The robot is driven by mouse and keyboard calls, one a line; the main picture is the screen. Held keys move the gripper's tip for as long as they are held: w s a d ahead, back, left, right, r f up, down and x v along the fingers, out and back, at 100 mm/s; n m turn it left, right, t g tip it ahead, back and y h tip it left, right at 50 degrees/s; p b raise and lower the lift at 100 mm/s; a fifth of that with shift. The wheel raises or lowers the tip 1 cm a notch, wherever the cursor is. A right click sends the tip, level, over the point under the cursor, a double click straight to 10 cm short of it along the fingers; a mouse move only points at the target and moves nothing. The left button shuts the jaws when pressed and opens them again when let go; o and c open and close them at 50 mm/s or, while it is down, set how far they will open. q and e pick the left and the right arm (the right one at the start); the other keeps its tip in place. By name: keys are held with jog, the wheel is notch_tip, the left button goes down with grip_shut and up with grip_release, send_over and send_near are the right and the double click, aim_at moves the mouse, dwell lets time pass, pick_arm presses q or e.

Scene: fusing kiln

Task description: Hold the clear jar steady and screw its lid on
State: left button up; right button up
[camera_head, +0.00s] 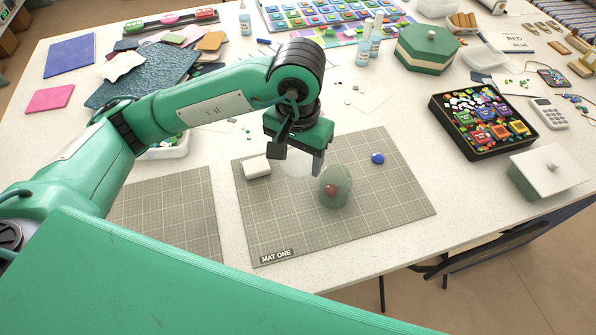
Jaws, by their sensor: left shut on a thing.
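My left gripper (299,160) comes down over mat one (390,207) from above. It is shut on a pale, see-through round thing (295,167), partly hidden behind the fingers. This looks like the clear jar, but I cannot be sure. Just right of it, a greenish see-through domed vessel (336,176) stands on the mat with something red inside. A white block-like piece (257,167) lies on the mat to the left, and a small blue round piece (377,159) lies to the right. I cannot tell which piece is the lid. My right gripper is not in view.
A second grey mat (165,215) lies bare at left. A black tray of colored bits (485,122) and a white lidded box (545,170) stand at right. Small bottles (364,50) and a green octagonal box (427,48) stand behind. The mat's front is clear.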

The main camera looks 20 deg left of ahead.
aim_at(298, 162)
pick_arm(q)
jog(key=shift+r, duration=2.1)
jog(key=a+f, duration=0.3)
jog(key=f, duration=0.1)
jog(key=w+a+f+n, duration=0.1)
jog(key=a+f, duration=0.2)
jog(key=f, duration=0.2)
jog(key=w+a+f+n, duration=0.1)
jog(key=a+f, duration=0.2)
jog(key=f, duration=0.1)
jog(key=shift+w+f, duration=0.15)
